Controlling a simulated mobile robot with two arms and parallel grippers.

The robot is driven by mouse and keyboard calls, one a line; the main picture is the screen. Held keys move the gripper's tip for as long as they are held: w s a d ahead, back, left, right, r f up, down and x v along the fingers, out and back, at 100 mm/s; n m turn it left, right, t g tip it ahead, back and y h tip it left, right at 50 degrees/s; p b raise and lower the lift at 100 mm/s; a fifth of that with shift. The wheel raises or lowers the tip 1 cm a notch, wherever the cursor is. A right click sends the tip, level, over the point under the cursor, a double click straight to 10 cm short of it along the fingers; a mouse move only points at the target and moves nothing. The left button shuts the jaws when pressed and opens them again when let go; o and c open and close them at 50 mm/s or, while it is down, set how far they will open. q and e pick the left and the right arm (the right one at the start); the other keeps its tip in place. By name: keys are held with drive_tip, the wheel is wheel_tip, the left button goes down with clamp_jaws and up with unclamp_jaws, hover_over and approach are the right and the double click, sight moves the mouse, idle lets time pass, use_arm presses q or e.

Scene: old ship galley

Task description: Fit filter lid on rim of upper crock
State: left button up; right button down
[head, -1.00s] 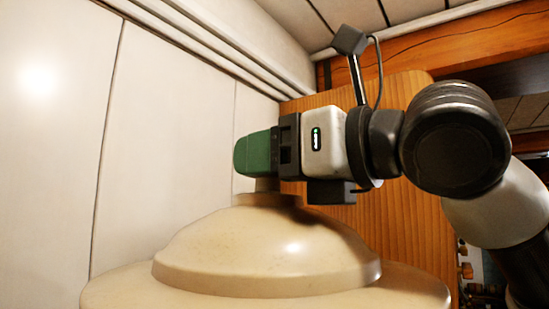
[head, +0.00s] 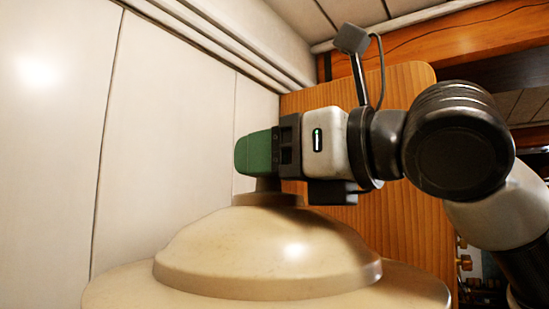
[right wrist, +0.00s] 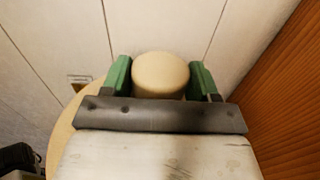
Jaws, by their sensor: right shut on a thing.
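The cream domed lid (head: 250,255) fills the lower middle of the head view, with a short neck and knob stem on top. A wider cream round surface (head: 415,288) spreads below the dome; I cannot tell whether it is the lid's flange or the upper crock. My right gripper (head: 258,153) comes in from the right above the dome, its green fingers at knob height. In the right wrist view its fingers stand on both sides of the round cream knob (right wrist: 160,76), shut on it. Contact between lid and crock rim is hidden. My left gripper is not in view.
A pale panelled wall (head: 150,130) stands close behind and left of the lid. An upright wooden panel (head: 400,220) stands behind my right gripper, on the right in the wrist view (right wrist: 290,110). Small brass-coloured fittings (head: 464,262) show at the lower right.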

drive_tip(key=shift+c, duration=0.9)
unclamp_jaws()
drive_tip(key=shift+s, duration=0.15)
drive_tip(key=shift+f, duration=0.2)
drive_tip(key=b+v, duration=0.4)
drive_tip(key=v, duration=0.5)
drive_tip(key=shift+s+d, duration=0.2)
drive_tip(key=shift+d, duration=0.1)
drive_tip(key=shift+s+d+r, duration=0.15)
drive_tip(key=shift+s+d, duration=0.2)
drive_tip(key=shift+d, duration=0.1)
